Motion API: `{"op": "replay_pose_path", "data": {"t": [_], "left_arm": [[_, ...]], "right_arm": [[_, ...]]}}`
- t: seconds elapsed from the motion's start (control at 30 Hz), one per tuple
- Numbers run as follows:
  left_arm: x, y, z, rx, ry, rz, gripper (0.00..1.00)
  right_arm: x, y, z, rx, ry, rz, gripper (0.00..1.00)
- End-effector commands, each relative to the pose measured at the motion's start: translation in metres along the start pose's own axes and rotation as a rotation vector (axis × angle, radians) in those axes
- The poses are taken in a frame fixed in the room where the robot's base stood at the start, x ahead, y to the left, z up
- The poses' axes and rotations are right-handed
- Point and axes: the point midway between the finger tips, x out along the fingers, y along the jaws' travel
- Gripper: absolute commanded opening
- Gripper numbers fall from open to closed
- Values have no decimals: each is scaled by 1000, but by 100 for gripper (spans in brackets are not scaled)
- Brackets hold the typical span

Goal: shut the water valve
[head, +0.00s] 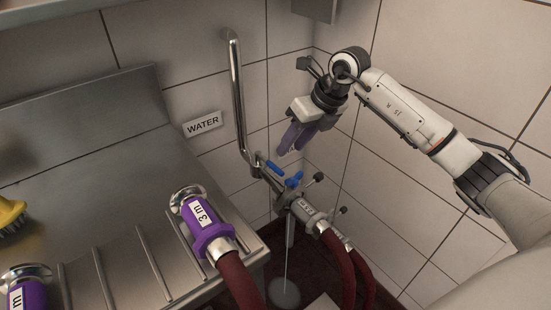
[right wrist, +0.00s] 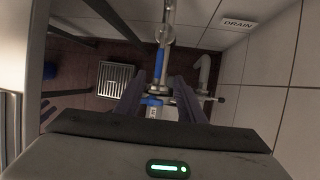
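The water valve (head: 297,205) is a metal fitting below the bent wall pipe, with a blue lever (head: 294,180) and another blue handle (head: 275,167) beside it. A thin pale stream (head: 287,250) drops from it to a round pale patch on the floor. My right gripper (head: 297,140) hangs above and just behind the blue levers, apart from them, its purple fingers pointing down. In the right wrist view the fingers (right wrist: 159,80) are spread with nothing gripped, and blue parts of the valve (right wrist: 160,60) show beyond and between them. My left gripper is not in view.
A WATER sign (head: 202,123) is on the tiled wall beside the metal pipe (head: 238,95). Dark red hoses (head: 341,262) run from the fitting. A steel counter (head: 100,190) with purple 3 m couplings (head: 205,220) stands left. A floor grate (right wrist: 115,77) shows below.

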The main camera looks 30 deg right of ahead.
Motion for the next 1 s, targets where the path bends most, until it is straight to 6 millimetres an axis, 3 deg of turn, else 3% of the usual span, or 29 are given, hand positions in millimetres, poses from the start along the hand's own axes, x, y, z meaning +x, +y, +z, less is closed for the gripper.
{"op": "replay_pose_path", "data": {"t": [0.2, 0.43, 0.87, 1.0], "left_arm": [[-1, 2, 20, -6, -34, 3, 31], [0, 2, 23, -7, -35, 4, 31], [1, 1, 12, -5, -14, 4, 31], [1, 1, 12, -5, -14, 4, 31]], "right_arm": [[44, 2, -2, 0, 3, 5, 36], [78, 2, -2, 0, 3, 5, 36], [89, 1, -1, -1, 1, 4, 36], [89, 1, -1, -1, 0, 4, 14]]}}
